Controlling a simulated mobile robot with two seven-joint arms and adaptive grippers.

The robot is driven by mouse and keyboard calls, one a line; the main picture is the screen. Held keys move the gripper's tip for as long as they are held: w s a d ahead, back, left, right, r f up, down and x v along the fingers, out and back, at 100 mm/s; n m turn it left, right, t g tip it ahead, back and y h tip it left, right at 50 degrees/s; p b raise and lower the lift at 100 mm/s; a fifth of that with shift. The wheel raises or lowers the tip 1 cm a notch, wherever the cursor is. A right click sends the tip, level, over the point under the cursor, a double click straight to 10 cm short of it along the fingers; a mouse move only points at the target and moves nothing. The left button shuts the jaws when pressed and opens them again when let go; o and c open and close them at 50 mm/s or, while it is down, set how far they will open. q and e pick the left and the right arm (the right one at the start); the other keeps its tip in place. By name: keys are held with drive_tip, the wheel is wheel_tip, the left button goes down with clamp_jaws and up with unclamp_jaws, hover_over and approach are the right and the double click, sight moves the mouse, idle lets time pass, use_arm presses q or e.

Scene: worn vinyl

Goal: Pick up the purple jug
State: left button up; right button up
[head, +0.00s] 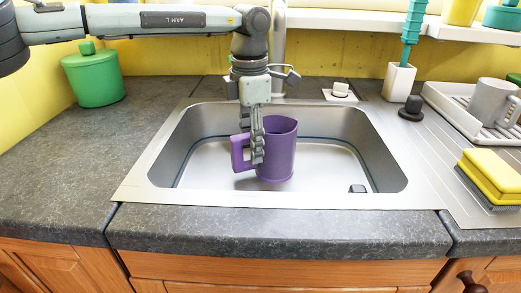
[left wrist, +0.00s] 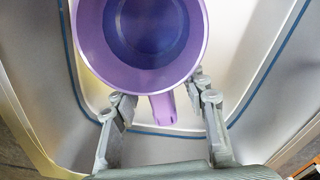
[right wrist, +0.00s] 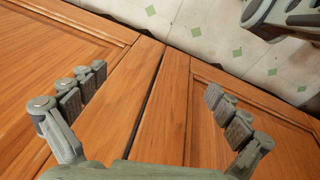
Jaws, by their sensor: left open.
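The purple jug (head: 279,152) stands upright in the steel sink, its handle (head: 240,153) to the left in the head view. My left gripper (head: 257,150) reaches down from above at the handle side of the jug. In the left wrist view the jug's round opening (left wrist: 140,35) fills the top, and its handle (left wrist: 162,110) lies between the open fingers of my left gripper (left wrist: 162,105). I cannot tell whether the fingers touch it. My right gripper (right wrist: 155,105) is open and empty in front of the wooden cabinet doors.
A green canister (head: 93,78) stands left. A yellow sponge (head: 490,176) and a rack (head: 450,105) with a grey mug (head: 490,102) are right.

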use_arm(q)
drive_tip(key=shift+f, duration=1)
drive_tip(key=shift+a+f, duration=0.1)
drive_tip(key=shift+f, duration=0.15)
clamp_jaws()
use_arm(e)
drive_tip(key=shift+s+f, duration=0.1)
drive_tip(key=shift+f, duration=0.15)
